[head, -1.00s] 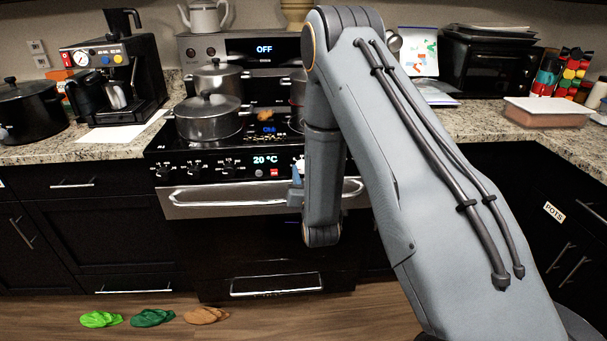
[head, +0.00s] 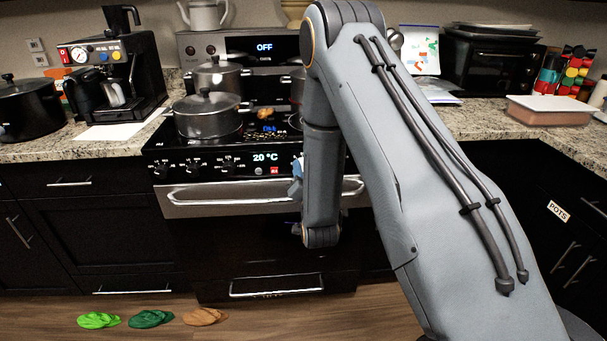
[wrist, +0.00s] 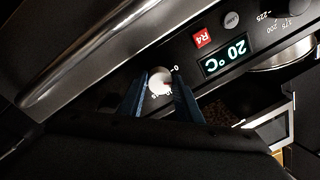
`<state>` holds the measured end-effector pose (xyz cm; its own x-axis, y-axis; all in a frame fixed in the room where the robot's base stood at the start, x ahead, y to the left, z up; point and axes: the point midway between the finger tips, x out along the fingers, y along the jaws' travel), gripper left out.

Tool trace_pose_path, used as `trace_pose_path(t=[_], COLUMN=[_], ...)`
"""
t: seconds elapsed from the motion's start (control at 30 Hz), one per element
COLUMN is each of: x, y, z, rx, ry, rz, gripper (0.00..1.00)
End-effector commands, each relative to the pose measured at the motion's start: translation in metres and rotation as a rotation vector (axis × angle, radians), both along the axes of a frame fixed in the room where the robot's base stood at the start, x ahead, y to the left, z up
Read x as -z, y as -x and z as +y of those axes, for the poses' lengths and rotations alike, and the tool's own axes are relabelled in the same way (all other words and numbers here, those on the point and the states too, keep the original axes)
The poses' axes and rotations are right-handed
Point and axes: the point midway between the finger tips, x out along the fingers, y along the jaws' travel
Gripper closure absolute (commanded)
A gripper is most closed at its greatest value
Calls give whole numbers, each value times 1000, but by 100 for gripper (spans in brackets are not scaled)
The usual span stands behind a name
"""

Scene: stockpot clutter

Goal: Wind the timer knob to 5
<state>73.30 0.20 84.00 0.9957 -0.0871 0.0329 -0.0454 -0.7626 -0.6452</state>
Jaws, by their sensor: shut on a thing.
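The timer knob (wrist: 160,80) is a round white knob on the black stove front panel, seen in the wrist view. A "0" and faint scale marks show beside it. My gripper (wrist: 158,92) is shut on the knob, with one blue finger on each side of it. In the head view my arm hides the knob, and only a bit of my blue gripper (head: 298,168) shows at the stove front. The knob's pointer and exact setting cannot be read.
The stove panel display (head: 265,157) reads 20 °C. The oven handle (head: 230,197) runs just below the panel. A lidded pot (head: 208,118) stands on the cooktop. Several black knobs (head: 193,168) sit to the left. Green and brown cloth-like items (head: 150,319) lie on the floor.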

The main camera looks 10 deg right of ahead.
Motion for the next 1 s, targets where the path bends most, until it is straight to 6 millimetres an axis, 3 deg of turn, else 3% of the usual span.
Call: trace_pose_path(t=[0.4,1.0], x=[1,0], y=[0,0], z=[1,1], rx=[-1,0], ry=[-228,-277], rz=[-33,-40], gripper=[91,91])
